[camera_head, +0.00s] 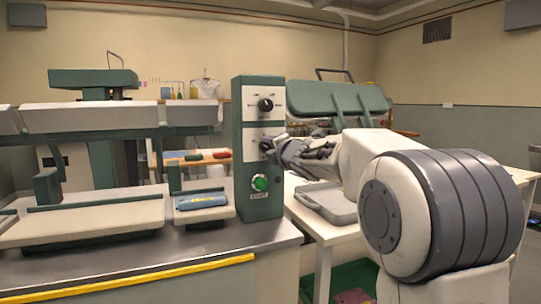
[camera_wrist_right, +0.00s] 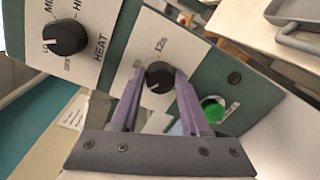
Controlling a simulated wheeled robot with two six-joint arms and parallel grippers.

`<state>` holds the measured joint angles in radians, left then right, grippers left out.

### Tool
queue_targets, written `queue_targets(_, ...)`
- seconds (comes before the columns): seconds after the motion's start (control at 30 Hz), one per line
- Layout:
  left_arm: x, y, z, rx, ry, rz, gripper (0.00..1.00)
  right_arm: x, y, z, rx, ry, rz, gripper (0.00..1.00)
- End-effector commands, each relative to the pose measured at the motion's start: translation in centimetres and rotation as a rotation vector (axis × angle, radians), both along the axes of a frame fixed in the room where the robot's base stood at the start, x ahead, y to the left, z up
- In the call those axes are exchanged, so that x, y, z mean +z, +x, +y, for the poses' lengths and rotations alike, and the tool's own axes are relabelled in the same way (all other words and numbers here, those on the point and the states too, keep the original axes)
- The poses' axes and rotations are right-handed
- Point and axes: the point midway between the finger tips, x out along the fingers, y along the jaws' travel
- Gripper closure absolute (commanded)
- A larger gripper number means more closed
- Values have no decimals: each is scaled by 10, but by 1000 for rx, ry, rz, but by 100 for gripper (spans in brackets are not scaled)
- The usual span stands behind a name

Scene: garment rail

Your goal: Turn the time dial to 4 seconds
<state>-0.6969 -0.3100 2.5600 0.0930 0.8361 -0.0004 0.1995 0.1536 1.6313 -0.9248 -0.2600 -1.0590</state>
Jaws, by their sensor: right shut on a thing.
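The green and white control box (camera_head: 242,150) stands upright on the grey counter. Its black time dial (camera_wrist_right: 159,75) is the middle control, between the heat dial (camera_head: 265,105) and the green button (camera_head: 260,183). My right gripper (camera_wrist_right: 160,80) is shut on the time dial, with one purple finger on each side of it. A "12s" label shows above the dial in the right wrist view; the other time marks are hidden or too small to read. In the head view my right gripper (camera_head: 275,146) covers most of the dial. My left gripper is not in view.
The press with white and green plates (camera_head: 95,218) fills the left. A blue folded item (camera_head: 201,201) lies on a small plate beside the box. A grey tray (camera_head: 328,203) sits on the white table at right, below my right arm.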

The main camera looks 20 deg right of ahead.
Motion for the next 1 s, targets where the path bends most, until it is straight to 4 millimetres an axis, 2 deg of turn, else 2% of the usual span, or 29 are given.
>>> queue_targets(0.3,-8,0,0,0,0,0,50,-1,0,0,-2,-83,0,100)
queue_targets(0.73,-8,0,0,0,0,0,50,-1,0,0,-1,-93,0,100)
queue_targets(0.77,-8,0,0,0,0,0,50,-1,0,0,-1,-93,0,50)
queue_targets(0.8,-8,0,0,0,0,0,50,-1,0,0,-1,-93,0,35)
queue_targets(0.83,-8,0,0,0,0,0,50,-1,0,0,-1,-93,0,24)
queue_targets(1.0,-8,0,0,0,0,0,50,-1,0,0,0,-91,-1,24)
